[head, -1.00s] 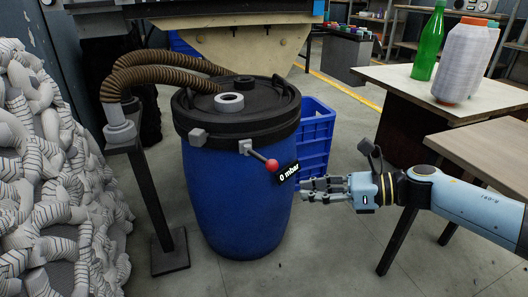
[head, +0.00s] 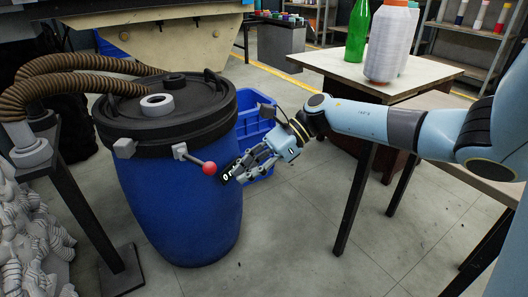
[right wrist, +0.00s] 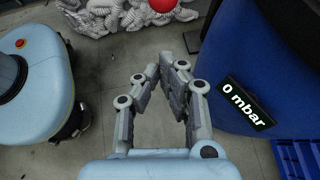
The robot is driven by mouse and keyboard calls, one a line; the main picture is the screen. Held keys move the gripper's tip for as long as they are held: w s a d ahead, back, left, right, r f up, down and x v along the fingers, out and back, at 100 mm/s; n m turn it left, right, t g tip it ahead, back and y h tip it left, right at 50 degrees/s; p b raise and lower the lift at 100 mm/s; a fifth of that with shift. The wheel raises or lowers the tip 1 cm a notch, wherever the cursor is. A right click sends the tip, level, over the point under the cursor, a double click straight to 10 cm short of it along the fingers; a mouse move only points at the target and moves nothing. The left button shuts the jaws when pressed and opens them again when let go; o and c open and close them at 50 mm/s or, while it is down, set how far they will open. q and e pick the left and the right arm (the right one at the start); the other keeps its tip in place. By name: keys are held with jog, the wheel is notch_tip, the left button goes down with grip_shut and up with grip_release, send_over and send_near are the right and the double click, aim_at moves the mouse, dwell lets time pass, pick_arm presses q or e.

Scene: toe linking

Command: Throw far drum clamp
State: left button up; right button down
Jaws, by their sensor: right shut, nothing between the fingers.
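The blue drum (head: 185,215) stands upright with a black lid and a black clamp band (head: 155,143) around its top. The clamp lever (head: 188,156) sticks out from the band to the lower right and ends in a red ball knob (head: 210,169). My right gripper (head: 246,176) is shut and empty, just right of the knob and apart from it. In the right wrist view its fingertips (right wrist: 167,68) are close together, with the red knob (right wrist: 163,4) ahead at the top edge. My left gripper is in no view.
A black "0 mbar" display (right wrist: 247,103) sits on the drum side, partly hidden by my gripper in the head view. A blue crate (head: 253,120) stands behind. Brown hoses (head: 80,66) run left of the lid. A table (head: 375,78) stands at the right.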

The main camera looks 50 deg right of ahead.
jog(key=shift+w+a+r, duration=0.3)
jog(key=shift+a+r, duration=0.2)
jog(key=shift+a, duration=0.1)
jog(key=shift+w+a+r, duration=0.25)
jog(key=shift+a+r, duration=0.2)
jog(key=shift+a, duration=0.15)
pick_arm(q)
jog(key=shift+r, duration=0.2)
pick_arm(e)
jog(key=shift+s+a, duration=0.1)
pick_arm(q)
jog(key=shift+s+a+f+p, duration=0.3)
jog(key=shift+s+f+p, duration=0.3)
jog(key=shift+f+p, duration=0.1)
pick_arm(e)
jog(key=shift+s+a+m+t, duration=0.1)
jog(key=shift+a+m+t, duration=0.25)
jog(key=shift+m+t, duration=0.15)
